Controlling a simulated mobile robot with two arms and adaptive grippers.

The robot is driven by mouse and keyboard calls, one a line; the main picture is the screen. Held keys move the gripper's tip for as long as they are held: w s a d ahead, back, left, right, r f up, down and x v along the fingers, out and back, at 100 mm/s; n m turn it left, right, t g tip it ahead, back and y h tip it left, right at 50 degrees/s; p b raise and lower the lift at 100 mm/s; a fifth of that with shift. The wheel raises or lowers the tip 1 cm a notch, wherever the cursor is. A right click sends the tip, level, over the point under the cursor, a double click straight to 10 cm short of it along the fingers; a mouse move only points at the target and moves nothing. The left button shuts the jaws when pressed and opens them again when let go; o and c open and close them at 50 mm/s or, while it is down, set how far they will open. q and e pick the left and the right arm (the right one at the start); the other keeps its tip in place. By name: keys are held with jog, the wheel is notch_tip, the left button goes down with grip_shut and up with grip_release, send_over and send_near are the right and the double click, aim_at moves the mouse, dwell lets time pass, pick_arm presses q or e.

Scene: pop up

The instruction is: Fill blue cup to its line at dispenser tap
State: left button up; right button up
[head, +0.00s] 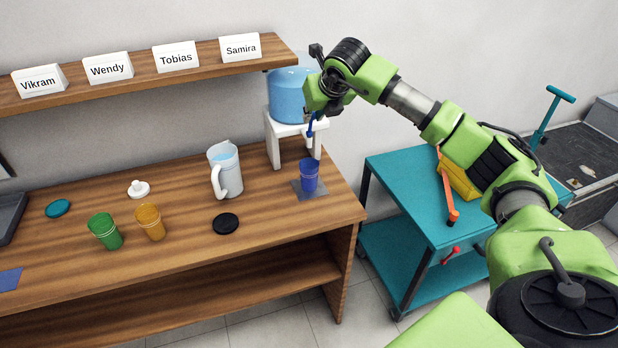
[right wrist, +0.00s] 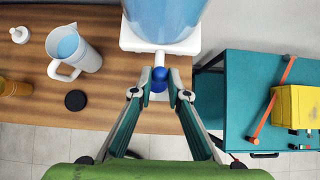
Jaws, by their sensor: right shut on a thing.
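The blue cup (head: 309,175) stands upright on a dark square pad (head: 299,191) at the table's right end, below the tap. Light lines show near its rim; its water level cannot be made out. The dispenser has a blue water tank (head: 287,96) on a white stand (head: 273,130). My right gripper (head: 317,130) is at the tap, above the cup, shut on the blue tap handle (head: 311,126). In the right wrist view the handle's round blue end (right wrist: 160,74) shows between the fingertips (right wrist: 161,94). My left gripper is out of view.
A clear pitcher (head: 226,170) with water, a black lid (head: 225,223), green (head: 105,231) and orange (head: 150,222) cups stand left on the table. A teal cart (head: 405,190) with a yellow bin (head: 457,180) is at the right. A shelf with name cards hangs above.

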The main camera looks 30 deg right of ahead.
jog(key=shift+o, duration=0.2)
jog(key=shift+s+a+f+b, duration=0.15)
jog(key=shift+s+f+b, duration=0.35)
jog(key=shift+s+b, duration=0.15)
jog(key=shift+s+a, duration=0.1)
jog(key=shift+s, duration=0.15)
jog(key=shift+c, duration=0.2)
jog(key=shift+w+r, duration=0.1)
jog(key=shift+r, duration=0.1)
dwell(6.5)
